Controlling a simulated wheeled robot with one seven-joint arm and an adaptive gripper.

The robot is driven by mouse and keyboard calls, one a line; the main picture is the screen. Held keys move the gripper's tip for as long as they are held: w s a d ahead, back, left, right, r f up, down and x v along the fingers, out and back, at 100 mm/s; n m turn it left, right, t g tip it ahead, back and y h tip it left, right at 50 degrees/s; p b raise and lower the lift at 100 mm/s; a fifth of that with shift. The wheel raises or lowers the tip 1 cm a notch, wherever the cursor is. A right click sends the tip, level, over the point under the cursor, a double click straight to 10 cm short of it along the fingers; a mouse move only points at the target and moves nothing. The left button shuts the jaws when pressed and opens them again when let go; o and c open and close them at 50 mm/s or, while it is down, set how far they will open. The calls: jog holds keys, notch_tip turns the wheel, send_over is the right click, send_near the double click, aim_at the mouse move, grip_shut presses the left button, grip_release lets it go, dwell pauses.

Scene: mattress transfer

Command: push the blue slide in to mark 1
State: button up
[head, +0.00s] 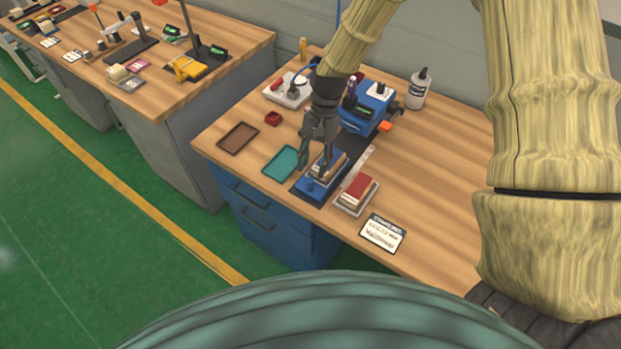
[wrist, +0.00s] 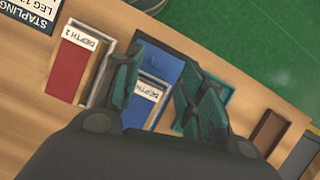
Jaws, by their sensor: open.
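The blue slide (head: 321,178) sits on a dark base plate at the front edge of the wooden workbench. It also shows in the wrist view (wrist: 160,66), with a white "DEPTH" label (wrist: 147,91) whose number is partly hidden. My gripper (head: 318,163) is open above the slide; in the wrist view its two fingers (wrist: 148,95) stand apart, the left one over the slide's side near the label. I cannot tell whether a finger touches the slide.
A red block (head: 358,189) labelled "DEPTH 2" in the wrist view lies in a tray right of the slide. A teal tray (head: 283,161) and a brown tray (head: 238,138) lie left. A blue machine (head: 366,108) and a bottle (head: 418,90) stand behind. A printed card (head: 382,233) lies at front right.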

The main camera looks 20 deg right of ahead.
aim_at(311, 179)
jog(key=shift+p+x, duration=0.8)
jog(key=shift+x, duration=2.25)
jog(key=shift+c, duration=0.5)
grip_shut()
